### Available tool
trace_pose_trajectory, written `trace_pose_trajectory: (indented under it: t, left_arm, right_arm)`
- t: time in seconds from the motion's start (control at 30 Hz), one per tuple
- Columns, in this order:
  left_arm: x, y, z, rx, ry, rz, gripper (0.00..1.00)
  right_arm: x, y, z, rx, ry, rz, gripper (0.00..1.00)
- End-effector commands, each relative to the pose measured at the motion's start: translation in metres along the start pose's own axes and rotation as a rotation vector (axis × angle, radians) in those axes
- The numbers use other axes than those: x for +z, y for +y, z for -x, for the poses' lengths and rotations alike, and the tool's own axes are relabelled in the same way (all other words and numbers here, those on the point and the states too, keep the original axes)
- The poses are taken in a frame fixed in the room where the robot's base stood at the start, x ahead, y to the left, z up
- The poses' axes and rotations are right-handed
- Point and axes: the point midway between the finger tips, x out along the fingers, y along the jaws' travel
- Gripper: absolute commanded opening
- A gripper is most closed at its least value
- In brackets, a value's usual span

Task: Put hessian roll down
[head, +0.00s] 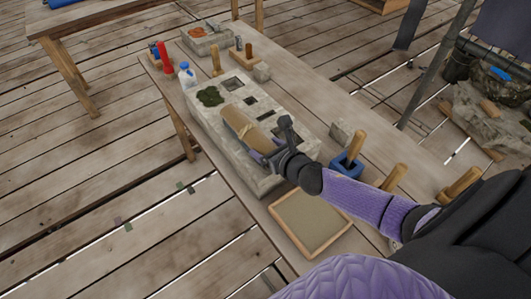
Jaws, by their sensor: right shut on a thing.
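The hessian roll (243,127) is a tan, rounded bundle. It is over the top of the long pale stone block (208,127), lying at a slant. My right gripper (268,152) is shut on the end of the roll nearer me. The gripper and wrist hide that end. I cannot tell whether the roll touches the block or hangs just above it. My left gripper is not in view.
The block has several dark square holes and a dark green clump (210,96). A blue-capped bottle (187,75) stands behind it. A wood-framed tray (288,232) lies in front. Wooden-handled tools, one in a blue holder (346,167), stand right. The table's left edge is close.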

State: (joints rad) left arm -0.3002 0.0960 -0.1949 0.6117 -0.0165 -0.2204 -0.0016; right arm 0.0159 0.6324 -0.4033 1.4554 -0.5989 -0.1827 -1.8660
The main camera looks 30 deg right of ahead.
Motion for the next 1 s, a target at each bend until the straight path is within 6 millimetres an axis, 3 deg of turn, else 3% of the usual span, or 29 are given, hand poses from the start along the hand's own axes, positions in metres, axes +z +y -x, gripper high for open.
trace_pose_trajectory:
  t: [0.03, 0.07, 0.33, 0.37, 0.43, 0.77, 1.0]
  left_arm:
    - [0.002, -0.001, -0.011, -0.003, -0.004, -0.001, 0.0]
    - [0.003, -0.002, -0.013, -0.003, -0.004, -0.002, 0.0]
    - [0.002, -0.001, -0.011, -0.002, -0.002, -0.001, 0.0]
    - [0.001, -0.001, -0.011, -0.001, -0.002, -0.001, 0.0]
    - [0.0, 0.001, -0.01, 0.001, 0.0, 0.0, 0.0]
    - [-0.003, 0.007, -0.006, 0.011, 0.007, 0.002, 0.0]
    - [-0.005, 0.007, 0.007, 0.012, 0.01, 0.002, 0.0]
  right_arm:
    - [-0.015, 0.001, -0.006, 0.0, 0.002, -0.004, 0.02]
    - [-0.017, 0.0, -0.007, -0.001, 0.001, -0.005, 0.02]
    - [-0.015, 0.0, -0.006, 0.0, 0.0, 0.0, 0.02]
    - [-0.016, 0.0, -0.006, 0.0, 0.001, -0.001, 0.84]
    - [-0.015, 0.0, -0.006, 0.0, 0.001, -0.001, 0.99]
    - [-0.013, 0.001, 0.001, 0.001, 0.002, -0.001, 1.0]
    - [-0.013, 0.001, 0.052, 0.001, 0.004, 0.0, 1.0]
